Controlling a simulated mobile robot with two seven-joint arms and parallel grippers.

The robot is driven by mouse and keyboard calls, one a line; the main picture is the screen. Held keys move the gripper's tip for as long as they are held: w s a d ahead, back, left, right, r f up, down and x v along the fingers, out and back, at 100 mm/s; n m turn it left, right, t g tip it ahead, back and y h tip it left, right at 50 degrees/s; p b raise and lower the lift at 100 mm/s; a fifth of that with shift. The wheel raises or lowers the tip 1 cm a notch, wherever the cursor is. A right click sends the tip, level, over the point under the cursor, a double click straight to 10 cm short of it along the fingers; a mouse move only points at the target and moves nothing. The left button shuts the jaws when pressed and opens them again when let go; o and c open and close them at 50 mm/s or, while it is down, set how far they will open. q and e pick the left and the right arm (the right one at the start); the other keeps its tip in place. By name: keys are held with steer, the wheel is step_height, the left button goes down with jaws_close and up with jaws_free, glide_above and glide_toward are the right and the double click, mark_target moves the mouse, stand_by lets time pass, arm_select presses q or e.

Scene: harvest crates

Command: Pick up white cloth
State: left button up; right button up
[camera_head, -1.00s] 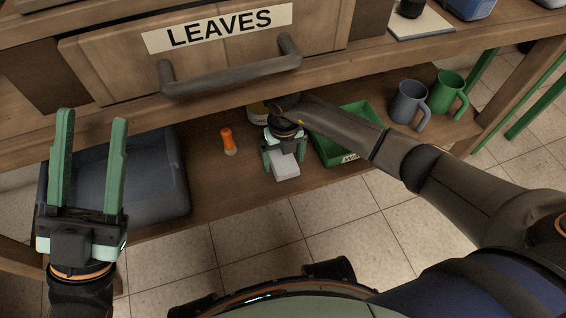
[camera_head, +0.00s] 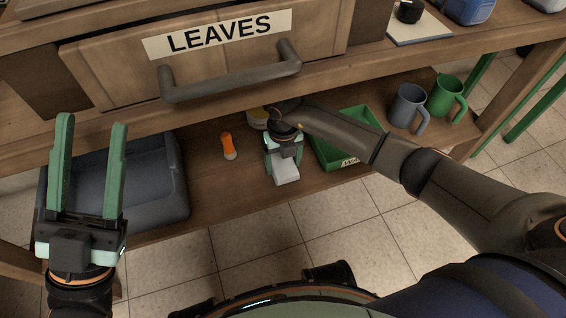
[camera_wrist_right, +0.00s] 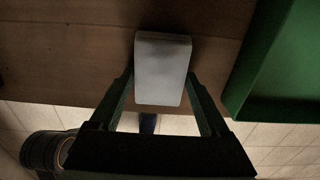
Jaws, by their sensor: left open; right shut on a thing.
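The white cloth (camera_head: 286,173) is a small pale folded block at the front of the lower shelf. It also shows in the right wrist view (camera_wrist_right: 162,70), between the fingertips. My right gripper (camera_head: 284,160) points down at the shelf and is shut on the cloth, with a finger at each side. In the right wrist view the right gripper (camera_wrist_right: 160,88) comes in from below. Whether the cloth touches the shelf I cannot tell. My left gripper (camera_head: 90,150) is open and empty, pointing up at the left, in front of the grey bin.
The lower shelf (camera_head: 215,195) holds a grey bin (camera_head: 165,205), an orange-topped bottle (camera_head: 228,146), a green tray (camera_head: 330,155), a grey mug (camera_head: 406,106) and a green mug (camera_head: 446,93). A drawer marked LEAVES (camera_head: 225,60) overhangs it. A yellowish container (camera_head: 257,117) stands behind my right gripper.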

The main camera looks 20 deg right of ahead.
mark_target(283, 165)
steer(key=shift+r+p, duration=0.35)
steer(key=shift+r, duration=0.3)
step_height(283, 165, up, 3)
steer(key=shift+w+f+p, duration=0.1)
steer(key=shift+f+p, duration=0.1)
steer(key=shift+p, duration=0.6)
arm_select(q)
step_height(283, 165, up, 9)
steer(key=a+p, duration=0.1)
steer(key=p, duration=0.4)
steer(key=shift+s+f+p, duration=0.15)
steer(key=shift+f+p, duration=0.05)
steer(key=shift+p, duration=0.1)
arm_select(e)
steer(key=s, duration=1.8)
steer(key=shift+d+f, duration=0.2)
steer(key=shift+d, duration=0.1)
steer(key=shift+s, duration=0.1)
